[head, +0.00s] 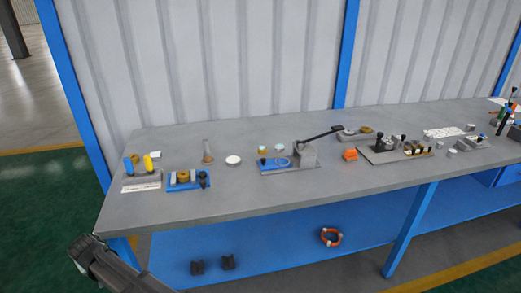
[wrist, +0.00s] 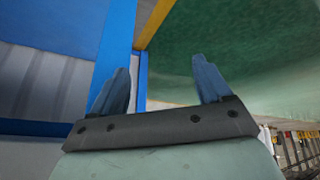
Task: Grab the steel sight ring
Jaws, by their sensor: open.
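I cannot tell for sure which small part is the steel sight ring. A pale round disc-like piece (head: 233,160) lies on the grey bench left of centre in the head view. Small silvery round pieces (head: 452,153) also lie toward the right of the bench. My gripper (wrist: 159,63) shows in the wrist view with its two blue-grey fingers wide apart and nothing between them. It points at the green floor and a blue post, away from the benchtop parts. My arm shows at the lower left of the head view, in front of the bench's left end.
The grey bench (head: 300,195) holds a blue fixture (head: 187,181), a grey block with a black lever (head: 305,154), an orange piece (head: 350,154) and a glass funnel-like item (head: 207,150). The bench's front strip is clear.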

